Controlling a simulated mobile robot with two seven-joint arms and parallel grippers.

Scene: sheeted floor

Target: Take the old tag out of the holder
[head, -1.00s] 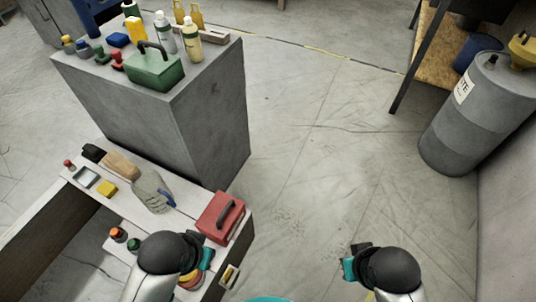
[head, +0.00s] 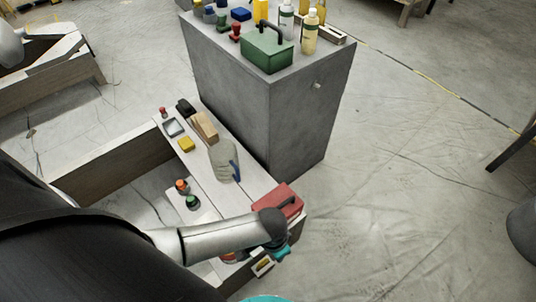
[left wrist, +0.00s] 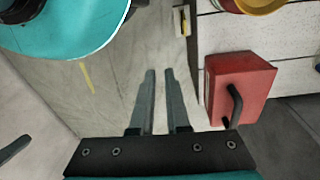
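The holder (head: 263,263) is a small pale frame on the end face of the white-topped bench, with a yellow tag (head: 264,264) in it.
A red box with a dark handle (head: 278,201) sits at the bench end by my left arm. A clear bottle (head: 223,160), yellow block (head: 186,144) and buttons lie on the bench. A grey cabinet (head: 270,110) stands behind.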

